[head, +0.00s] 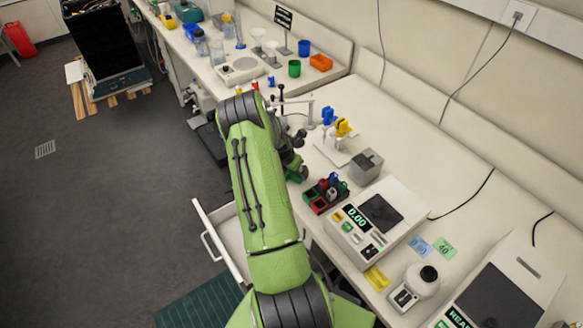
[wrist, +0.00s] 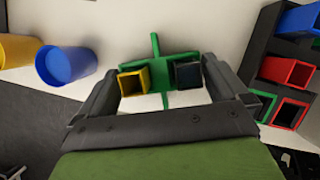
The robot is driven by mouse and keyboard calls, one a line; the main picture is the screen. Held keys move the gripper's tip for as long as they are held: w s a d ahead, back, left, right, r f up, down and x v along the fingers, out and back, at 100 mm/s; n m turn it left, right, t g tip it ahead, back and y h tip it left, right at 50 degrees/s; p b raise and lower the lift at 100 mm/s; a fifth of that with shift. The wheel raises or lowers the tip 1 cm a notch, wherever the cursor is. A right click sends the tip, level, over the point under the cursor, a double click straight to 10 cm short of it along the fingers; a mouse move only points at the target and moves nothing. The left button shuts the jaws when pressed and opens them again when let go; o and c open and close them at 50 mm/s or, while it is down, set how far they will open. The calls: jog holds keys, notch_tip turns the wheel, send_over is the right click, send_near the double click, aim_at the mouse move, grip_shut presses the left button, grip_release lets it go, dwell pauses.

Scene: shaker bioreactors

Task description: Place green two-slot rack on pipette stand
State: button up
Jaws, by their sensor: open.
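The green two-slot rack (wrist: 161,60) lies between my gripper's fingers in the wrist view. It has a yellow-lined slot on the left and a dark slot on the right, with green arms sticking out. My gripper (wrist: 160,72) is open, with a finger on each side of the rack; I cannot tell whether either touches it. In the head view my gripper (head: 298,170) is low over the bench's front edge, and the arm mostly hides the rack. What looks like the pipette stand (head: 334,152), a pale plate with blue and yellow holders, is just beyond it.
A dark rack (head: 316,205) with red, green and blue inserts stands close to the right of my gripper. A grey box (head: 361,168) and a balance (head: 377,222) are further right. An open drawer (head: 222,240) juts out below the bench. Blue (wrist: 66,63) and yellow cups show at wrist-view left.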

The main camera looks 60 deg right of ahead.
jog(key=v, duration=1.2)
jog(key=shift+b, duration=0.4)
